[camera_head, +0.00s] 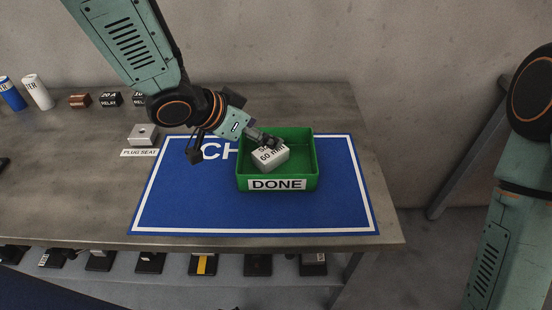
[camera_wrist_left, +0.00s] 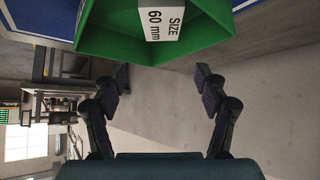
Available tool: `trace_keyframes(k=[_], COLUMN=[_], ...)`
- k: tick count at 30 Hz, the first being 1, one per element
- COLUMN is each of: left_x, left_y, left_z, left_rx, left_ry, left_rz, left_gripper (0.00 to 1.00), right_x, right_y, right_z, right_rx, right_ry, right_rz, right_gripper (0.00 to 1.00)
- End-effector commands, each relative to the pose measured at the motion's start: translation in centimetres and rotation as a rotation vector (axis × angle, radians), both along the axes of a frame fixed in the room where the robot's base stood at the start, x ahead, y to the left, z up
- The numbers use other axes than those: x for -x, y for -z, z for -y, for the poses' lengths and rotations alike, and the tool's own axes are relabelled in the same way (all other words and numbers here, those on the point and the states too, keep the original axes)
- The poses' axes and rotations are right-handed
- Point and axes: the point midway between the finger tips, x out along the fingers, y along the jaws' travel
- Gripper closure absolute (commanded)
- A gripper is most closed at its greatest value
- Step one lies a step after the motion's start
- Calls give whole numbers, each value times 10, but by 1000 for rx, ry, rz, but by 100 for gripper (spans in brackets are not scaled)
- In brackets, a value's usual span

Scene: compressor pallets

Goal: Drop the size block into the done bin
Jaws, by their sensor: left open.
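The white size block (camera_head: 270,158), marked "SIZE 60 mm", is in the green done bin (camera_head: 277,184). It sits at an angle to the bin walls. My left gripper (camera_head: 268,141) is over the bin, at the back side of the block. In the left wrist view the jaws (camera_wrist_left: 162,78) are spread apart with nothing between them. There the block (camera_wrist_left: 162,18) lies beyond the fingertips against the green bin (camera_wrist_left: 110,38). Whether a finger still touches the block I cannot tell. My right gripper is out of view.
The bin stands on a blue mat (camera_head: 190,210) near the table's right end. A plug seat (camera_head: 143,134) is left of the mat. Relays (camera_head: 110,99) and cylinders (camera_head: 38,92) stand at the back left. A lower shelf (camera_head: 230,287) holds several parts.

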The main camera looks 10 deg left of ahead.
Motion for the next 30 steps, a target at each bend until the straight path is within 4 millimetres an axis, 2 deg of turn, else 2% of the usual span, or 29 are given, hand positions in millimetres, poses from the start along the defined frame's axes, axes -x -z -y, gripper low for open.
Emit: trace_keyframes(k=[1, 6, 12, 30], left_x=[5, 22, 35, 40], left_y=[-9, -31, -46, -51], left_z=[-5, -18, -29, -32], left_rx=[4, 6, 4, 0], left_ry=[-3, -3, -1, 1], left_rz=[3, 3, 1, 0], left_gripper=[27, 27, 27, 27], right_x=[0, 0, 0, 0], right_y=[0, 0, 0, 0], right_z=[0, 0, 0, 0], right_rx=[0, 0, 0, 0], right_ry=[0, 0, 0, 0], right_rz=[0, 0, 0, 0], right_gripper=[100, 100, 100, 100])
